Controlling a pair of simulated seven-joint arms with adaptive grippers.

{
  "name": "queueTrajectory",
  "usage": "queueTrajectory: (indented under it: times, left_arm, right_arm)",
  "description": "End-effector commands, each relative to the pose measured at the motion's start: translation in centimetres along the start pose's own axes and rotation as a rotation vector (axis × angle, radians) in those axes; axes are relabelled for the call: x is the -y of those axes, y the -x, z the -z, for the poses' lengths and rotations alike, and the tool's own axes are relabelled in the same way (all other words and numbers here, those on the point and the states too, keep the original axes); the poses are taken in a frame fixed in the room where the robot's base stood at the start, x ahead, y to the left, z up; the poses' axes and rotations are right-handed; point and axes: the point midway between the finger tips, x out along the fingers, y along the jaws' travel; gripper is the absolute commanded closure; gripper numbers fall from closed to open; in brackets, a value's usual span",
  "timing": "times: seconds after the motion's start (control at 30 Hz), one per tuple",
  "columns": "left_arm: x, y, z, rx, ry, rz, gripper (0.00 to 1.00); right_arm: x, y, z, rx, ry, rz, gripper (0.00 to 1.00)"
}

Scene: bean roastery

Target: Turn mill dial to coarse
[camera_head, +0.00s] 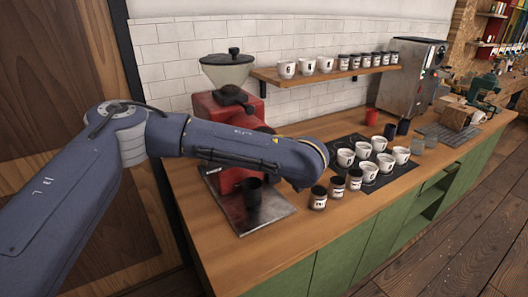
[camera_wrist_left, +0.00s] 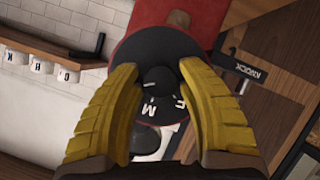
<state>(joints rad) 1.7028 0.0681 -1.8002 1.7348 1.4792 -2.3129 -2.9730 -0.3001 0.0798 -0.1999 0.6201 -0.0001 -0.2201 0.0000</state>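The red mill (camera_head: 222,108) with its glass hopper (camera_head: 228,70) stands on the counter behind my left arm in the head view. In the left wrist view, the mill's dark round dial (camera_wrist_left: 172,113) shows the letters F and M, with a black knob (camera_wrist_left: 157,80) at its middle. My left gripper (camera_wrist_left: 159,68) is open, its yellow fingers on either side of the knob with visible gaps. The dial's left and right parts are hidden behind the fingers, so a coarse mark cannot be seen. In the head view the left gripper is hidden behind my arm. My right gripper is not in view.
A dark cup (camera_head: 253,192) stands on a metal tray (camera_head: 262,216) below the mill. A wall shelf (camera_head: 325,77) holds more cups and jars. The counter's front left (camera_head: 243,262) is clear.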

Motion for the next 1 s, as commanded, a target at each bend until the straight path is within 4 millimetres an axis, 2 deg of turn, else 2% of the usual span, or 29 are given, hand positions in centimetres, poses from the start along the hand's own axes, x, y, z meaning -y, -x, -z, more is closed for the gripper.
queueTrajectory:
  times: [0.03,0.13,0.47,0.57,1.0]
  left_arm:
    - [0.0,0.0,0.0,0.0,0.0,0.0,0.55]
    - [0.0,0.0,0.0,0.0,0.0,-0.001,0.43]
    - [-0.1,0.4,0.0,0.0,-0.001,-0.002,0.43]
    - [-0.2,1.3,0.0,0.0,-0.002,-0.005,0.43]
    - [-0.2,8.2,0.1,-0.002,-0.003,-0.006,0.43]
  right_arm:
    - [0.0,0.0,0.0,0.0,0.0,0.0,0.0]
    - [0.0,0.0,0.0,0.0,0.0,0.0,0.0]
    - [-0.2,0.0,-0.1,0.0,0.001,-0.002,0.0]
    - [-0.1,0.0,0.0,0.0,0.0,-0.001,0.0]
    - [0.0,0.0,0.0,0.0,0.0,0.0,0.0]
